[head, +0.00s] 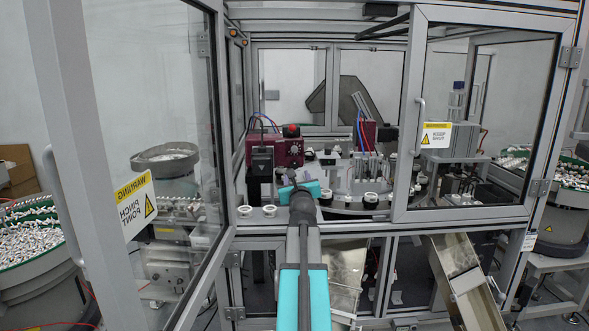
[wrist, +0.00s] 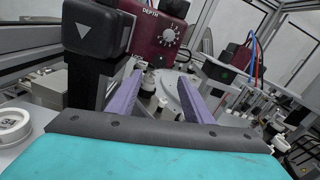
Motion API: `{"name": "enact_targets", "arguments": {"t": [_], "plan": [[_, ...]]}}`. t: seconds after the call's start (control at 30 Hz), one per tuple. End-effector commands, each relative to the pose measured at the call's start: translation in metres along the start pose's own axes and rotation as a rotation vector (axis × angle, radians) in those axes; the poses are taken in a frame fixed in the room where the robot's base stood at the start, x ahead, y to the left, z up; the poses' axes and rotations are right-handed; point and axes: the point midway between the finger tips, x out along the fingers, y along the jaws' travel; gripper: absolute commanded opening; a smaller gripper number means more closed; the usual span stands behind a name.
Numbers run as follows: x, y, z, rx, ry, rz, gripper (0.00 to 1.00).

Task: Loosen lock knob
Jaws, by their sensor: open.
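A maroon unit (head: 288,153) stands inside the cell, and its front carries a white dial marked DEPTH (wrist: 170,37). A black knob (head: 291,131) with some red sits on top of it; in the wrist view a black part (wrist: 174,7) is cut off by the top edge. A black block with a white triangle (wrist: 88,28) is left of the dial. My gripper (wrist: 160,80) is open and empty, its purple fingers below and in front of the maroon unit, apart from the knob.
A turntable with fixtures (head: 346,205) lies behind and right of my gripper. White-topped round parts (head: 270,210) stand on the front ledge. The left door (head: 135,190) is swung open; a closed door (head: 475,120) covers the right side. A second maroon unit (head: 369,136) stands behind.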

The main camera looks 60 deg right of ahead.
Motion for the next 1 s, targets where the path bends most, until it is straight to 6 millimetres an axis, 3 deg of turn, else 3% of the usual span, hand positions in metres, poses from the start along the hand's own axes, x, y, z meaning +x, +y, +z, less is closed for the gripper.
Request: {"name": "enact_targets", "arguments": {"t": [1.0], "plan": [[0.091, -0.002, 0.001, 0.001, 0.0, -0.002, 0.46]]}}
